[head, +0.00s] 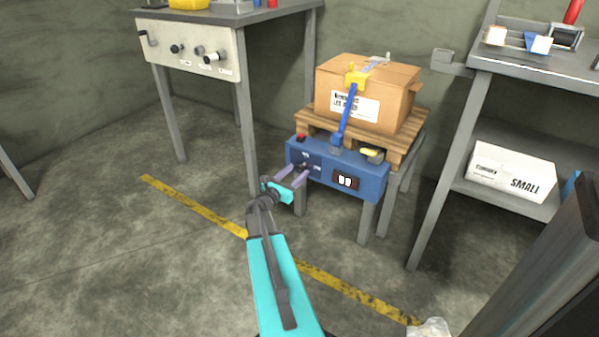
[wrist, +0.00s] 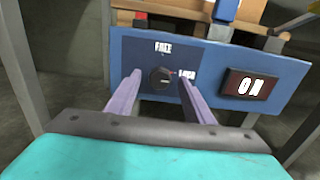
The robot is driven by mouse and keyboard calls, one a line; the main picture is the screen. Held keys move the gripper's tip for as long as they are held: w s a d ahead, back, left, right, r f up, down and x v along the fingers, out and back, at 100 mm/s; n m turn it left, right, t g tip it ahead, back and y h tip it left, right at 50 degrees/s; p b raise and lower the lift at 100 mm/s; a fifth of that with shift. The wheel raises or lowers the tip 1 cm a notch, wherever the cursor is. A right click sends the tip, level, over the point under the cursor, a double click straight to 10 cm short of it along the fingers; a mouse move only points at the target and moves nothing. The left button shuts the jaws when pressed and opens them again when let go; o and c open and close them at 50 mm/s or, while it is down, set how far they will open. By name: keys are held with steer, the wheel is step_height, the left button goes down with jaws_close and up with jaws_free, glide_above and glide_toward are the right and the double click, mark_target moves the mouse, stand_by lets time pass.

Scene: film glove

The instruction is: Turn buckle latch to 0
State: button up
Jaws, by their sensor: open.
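A dark round knob (wrist: 160,80) sits on the front of a blue panel (wrist: 215,63) in the wrist view. A white label reading "FREE" is above it. A second label to its right is partly hidden by a finger. The knob's pointer setting is too small to read surely. My gripper (wrist: 159,79) is open, its two purple fingers on either side of the knob in the picture. I cannot tell whether they touch it. In the head view my gripper (head: 295,170) is at the left front of the blue unit (head: 325,175). The knob is not clear there.
A dark red display (wrist: 252,84) with white characters is on the panel's right. A blue strap (head: 348,120) with a yellow buckle (head: 356,79) crosses a cardboard box (head: 392,93) on a wooden pallet (head: 405,148). Metal tables stand left and right.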

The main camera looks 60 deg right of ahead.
mark_target(299, 170)
steer(key=shift+d+b, duration=0.3)
steer(key=shift+d, duration=1.4)
steer(key=shift+a, duration=0.1)
steer(key=c, duration=1.1)
